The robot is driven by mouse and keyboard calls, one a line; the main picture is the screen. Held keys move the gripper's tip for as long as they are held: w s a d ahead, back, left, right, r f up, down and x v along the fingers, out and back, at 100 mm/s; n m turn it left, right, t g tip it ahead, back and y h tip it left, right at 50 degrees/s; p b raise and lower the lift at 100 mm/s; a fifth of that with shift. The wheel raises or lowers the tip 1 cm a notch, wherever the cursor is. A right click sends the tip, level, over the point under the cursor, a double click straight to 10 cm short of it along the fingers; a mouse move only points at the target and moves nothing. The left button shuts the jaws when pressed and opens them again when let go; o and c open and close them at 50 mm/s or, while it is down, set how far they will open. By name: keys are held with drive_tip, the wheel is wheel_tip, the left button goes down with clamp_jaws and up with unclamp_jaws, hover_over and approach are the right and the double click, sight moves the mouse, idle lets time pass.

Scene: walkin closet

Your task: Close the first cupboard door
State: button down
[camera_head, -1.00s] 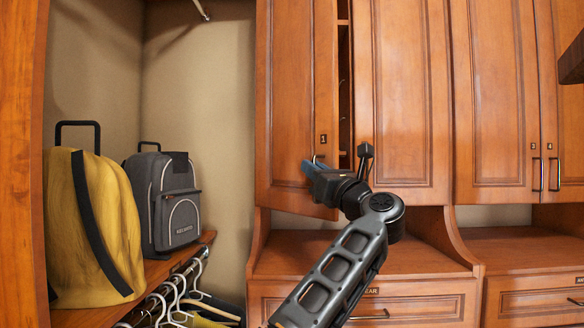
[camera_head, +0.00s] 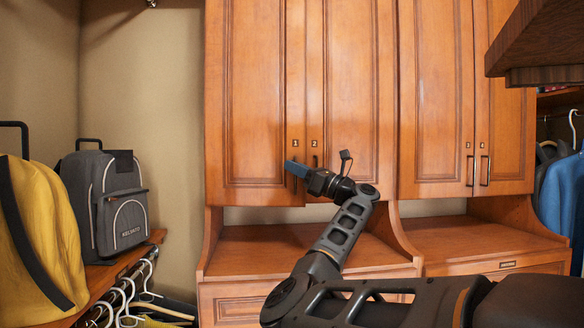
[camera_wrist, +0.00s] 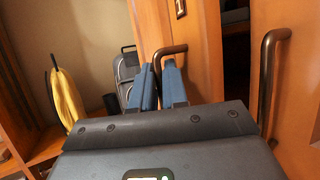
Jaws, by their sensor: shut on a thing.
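The first cupboard door (camera_head: 245,100) is the wooden left leaf of the left cupboard, with a small number plate near its inner edge. It also shows in the wrist view (camera_wrist: 200,72), slightly ajar, with a dark gap between it and the neighbouring door. My gripper (camera_head: 294,169) is at the lower inner corner of this door. In the wrist view its blue fingers (camera_wrist: 159,88) are shut around the door's bronze handle (camera_wrist: 158,60). The fingers hide the handle's lower part.
The neighbouring door (camera_head: 352,90) has its own handle (camera_wrist: 264,85) close to the right of my gripper. A counter (camera_head: 300,250) lies below. A grey backpack (camera_head: 115,205) and yellow bag (camera_head: 42,240) stand on the left shelf. A dark wooden ledge (camera_head: 530,45) juts in at upper right.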

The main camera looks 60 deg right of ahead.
drive_tip(key=shift+w+d, duration=0.25)
drive_tip(key=shift+d, duration=0.4)
drive_tip(key=c, duration=1.5)
unclamp_jaws()
drive_tip(key=b+v, duration=0.1)
drive_tip(key=v, duration=0.6)
drive_tip(key=shift+s+f+b, duration=0.2)
drive_tip(key=shift+s+b, duration=0.15)
drive_tip(key=shift+c, duration=0.4)
